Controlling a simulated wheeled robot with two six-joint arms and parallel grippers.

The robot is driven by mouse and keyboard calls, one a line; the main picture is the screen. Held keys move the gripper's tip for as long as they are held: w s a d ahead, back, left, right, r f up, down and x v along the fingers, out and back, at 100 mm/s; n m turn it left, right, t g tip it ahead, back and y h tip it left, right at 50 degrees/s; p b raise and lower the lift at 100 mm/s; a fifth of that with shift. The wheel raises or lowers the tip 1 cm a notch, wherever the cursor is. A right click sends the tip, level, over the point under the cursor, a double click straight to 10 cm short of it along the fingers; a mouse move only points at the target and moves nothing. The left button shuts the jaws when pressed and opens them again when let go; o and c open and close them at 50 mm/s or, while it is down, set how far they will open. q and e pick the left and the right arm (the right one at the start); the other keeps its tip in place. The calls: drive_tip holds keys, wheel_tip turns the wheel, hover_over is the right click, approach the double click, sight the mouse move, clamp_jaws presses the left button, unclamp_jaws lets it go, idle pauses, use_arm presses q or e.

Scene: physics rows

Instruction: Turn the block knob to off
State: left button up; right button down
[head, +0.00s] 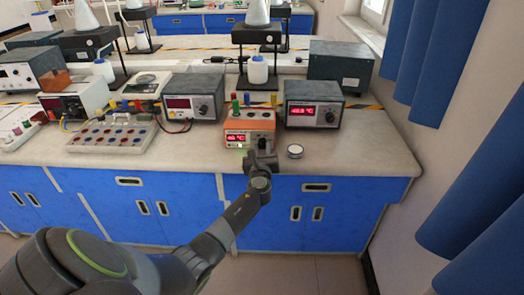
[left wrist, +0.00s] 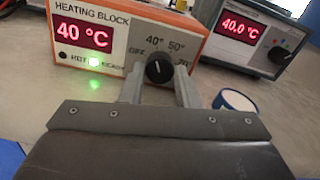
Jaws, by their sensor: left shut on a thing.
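The orange heating block (head: 236,126) stands near the bench's front edge, and its front panel (left wrist: 130,36) fills the upper left wrist view. Its red display (left wrist: 83,35) reads 40 °C, and a green light glows by the READY label. The round black block knob (left wrist: 159,69) has a white mark pointing nearly straight up, toward the 40° label; OFF is printed to its left. My left gripper (left wrist: 158,88) has one finger on each side of the knob and is shut on it. In the head view my left gripper (head: 262,153) covers the knob. My right gripper is in neither view.
A dark-cased meter (head: 313,103) reading about 40.0 °C stands right of the block. A small round white-topped dish (head: 295,151) sits on the bench to the right of my gripper. Another meter (head: 192,98) and a socket board (head: 112,134) stand to the left.

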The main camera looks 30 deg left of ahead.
use_arm(q)
drive_tip(key=n+b, duration=0.3)
drive_tip(key=n, duration=0.2)
drive_tip(key=shift+f+n, duration=0.15)
drive_tip(key=shift+n, duration=0.15)
drive_tip(key=shift+n+b, duration=0.3)
drive_tip(key=shift+n, duration=0.1)
drive_tip(key=shift+n+b, duration=0.45)
drive_tip(key=shift+n, duration=1.05)
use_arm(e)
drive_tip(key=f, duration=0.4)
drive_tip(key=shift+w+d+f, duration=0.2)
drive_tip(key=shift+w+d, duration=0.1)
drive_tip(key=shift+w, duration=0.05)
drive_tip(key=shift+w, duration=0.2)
use_arm(q)
drive_tip(key=o, duration=1)
drive_tip(key=shift+s, duration=0.1)
drive_tip(key=shift+c, duration=0.2)
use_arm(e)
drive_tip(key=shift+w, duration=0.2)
